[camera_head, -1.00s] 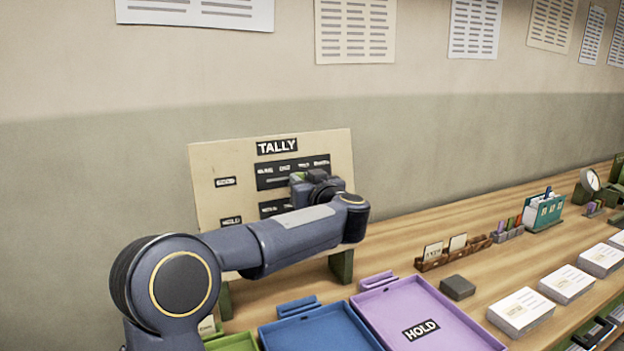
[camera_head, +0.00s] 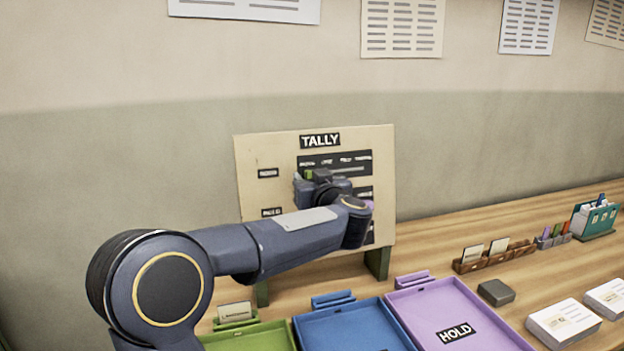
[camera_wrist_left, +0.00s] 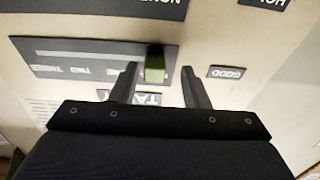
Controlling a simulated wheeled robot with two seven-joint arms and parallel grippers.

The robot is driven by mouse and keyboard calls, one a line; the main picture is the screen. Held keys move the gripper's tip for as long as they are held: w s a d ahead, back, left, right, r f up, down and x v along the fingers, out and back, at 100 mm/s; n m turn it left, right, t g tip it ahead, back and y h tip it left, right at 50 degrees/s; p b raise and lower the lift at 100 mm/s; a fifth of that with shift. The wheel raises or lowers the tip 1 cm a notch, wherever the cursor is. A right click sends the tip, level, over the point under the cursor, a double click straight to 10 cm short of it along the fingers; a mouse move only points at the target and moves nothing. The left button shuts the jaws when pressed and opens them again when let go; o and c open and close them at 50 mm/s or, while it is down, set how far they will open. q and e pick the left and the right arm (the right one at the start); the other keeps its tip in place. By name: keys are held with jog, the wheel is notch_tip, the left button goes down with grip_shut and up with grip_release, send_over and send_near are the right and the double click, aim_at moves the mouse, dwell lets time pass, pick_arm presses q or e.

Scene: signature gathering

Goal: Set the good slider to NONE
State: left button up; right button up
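The TALLY board (camera_head: 252,195) stands upright on the table. Its upper black track (camera_head: 362,168) is the one beside the GOOD label (camera_wrist_left: 227,72). The green slider knob (camera_wrist_left: 155,68) sits at the end of the track nearest that label, past TWO and THREE; in the head view the knob (camera_head: 308,174) is under the leftmost label. The NONE mark on this track is hidden in the wrist view. My left gripper (camera_wrist_left: 158,78) is open, one finger on each side of the knob, with visible gaps. My right gripper is out of view.
Green (camera_head: 240,343), blue (camera_head: 350,320) and purple (camera_head: 440,295) trays lie below the board. A card holder (camera_head: 493,257), a dark block (camera_head: 496,292) and card stacks (camera_head: 563,320) are to the right. A second track lies below the upper one.

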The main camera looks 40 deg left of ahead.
pick_arm(q)
jog(key=shift+d, duration=0.15)
jog(key=v, duration=0.7)
jog(key=shift+s+d, duration=0.2)
jog(key=shift+d, duration=0.05)
dwell(0.3)
